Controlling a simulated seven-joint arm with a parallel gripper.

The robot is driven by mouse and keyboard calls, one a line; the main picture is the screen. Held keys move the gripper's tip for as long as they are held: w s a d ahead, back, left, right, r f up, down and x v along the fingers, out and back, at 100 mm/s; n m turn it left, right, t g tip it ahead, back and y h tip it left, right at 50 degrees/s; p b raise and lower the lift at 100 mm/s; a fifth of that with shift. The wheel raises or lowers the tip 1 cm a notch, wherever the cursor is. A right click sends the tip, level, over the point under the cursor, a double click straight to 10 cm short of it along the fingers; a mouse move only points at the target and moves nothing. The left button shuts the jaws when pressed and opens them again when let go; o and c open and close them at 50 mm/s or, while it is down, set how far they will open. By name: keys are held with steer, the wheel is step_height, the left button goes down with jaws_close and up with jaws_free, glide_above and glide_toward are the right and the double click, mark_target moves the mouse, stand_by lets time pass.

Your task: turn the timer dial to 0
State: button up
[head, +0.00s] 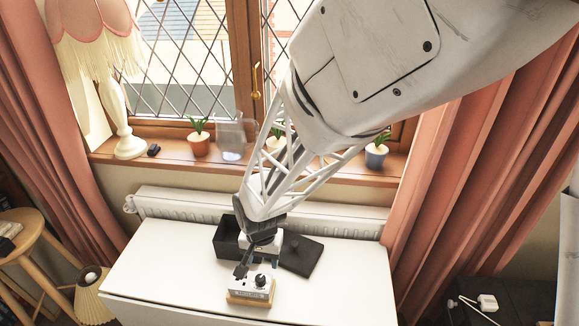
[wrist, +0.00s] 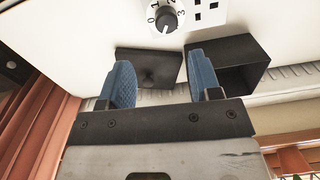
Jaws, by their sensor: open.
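The timer (head: 250,297) is a small white-faced unit with a wooden edge, near the table's front. Its black dial (head: 261,280) stands on the face. In the wrist view the dial (wrist: 167,21) shows at the top, with the numbers 0 to 3 printed around it. The exact setting of its pointer is hard to read. My gripper (wrist: 161,82) has its two blue fingers spread wide with nothing between them. The dial lies beyond the fingertips, apart from them. In the head view my gripper (head: 263,258) is behind the timer, partly hidden by my arm.
An open black box (wrist: 228,66) and a flat black lid with a knob (wrist: 148,66) lie beside my gripper on the white table (head: 160,270). The table's left and right sides are clear. A radiator (head: 170,202) and a windowsill with potted plants stand behind.

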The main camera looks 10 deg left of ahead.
mark_target(260, 277)
steer(key=shift+s+a+f, duration=0.1)
steer(key=shift+a+f, duration=0.4)
steer(key=shift+f, duration=0.15)
steer(key=shift+f, duration=3.7)
steer(key=c, duration=0.9)
steer(key=shift+c, duration=0.2)
